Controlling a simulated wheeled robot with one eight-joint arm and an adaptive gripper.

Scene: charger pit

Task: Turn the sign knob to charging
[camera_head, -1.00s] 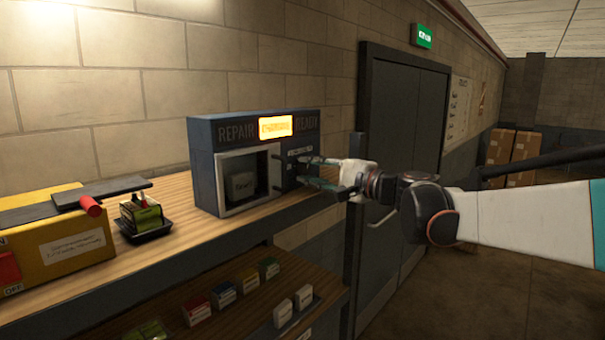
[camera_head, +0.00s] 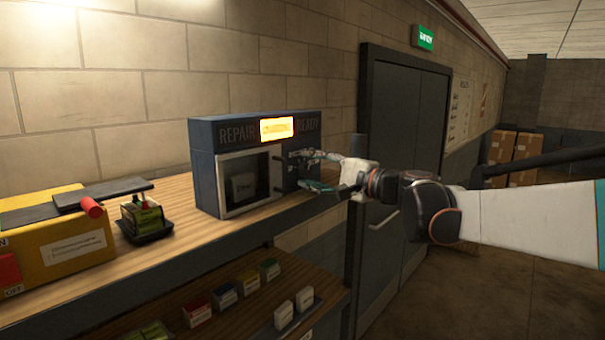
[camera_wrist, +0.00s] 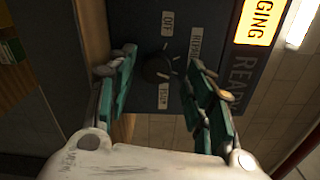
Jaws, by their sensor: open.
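The sign box (camera_head: 207,165) is a dark blue-grey unit on the wooden bench, with REPAIR, CHARGING and READY along its top. The middle CHARGING panel (camera_head: 277,129) glows yellow-orange; it also shows in the wrist view (camera_wrist: 262,20). The sign knob (camera_wrist: 157,68) is round and black on the box's front, with labels around it, OFF and REPAIR among them. My gripper (camera_head: 311,171) is at the right of the box front. In the wrist view its teal fingers (camera_wrist: 163,85) are open, one on each side of the knob, with visible gaps. The head view hides the knob behind the fingers.
A glass-fronted compartment (camera_head: 250,182) in the box holds a pale block. A yellow box with a red-handled lever (camera_head: 91,207) and a small black tray (camera_head: 146,231) stand at left. A lower shelf holds several small boxes. A grey door (camera_head: 404,140) is behind my arm.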

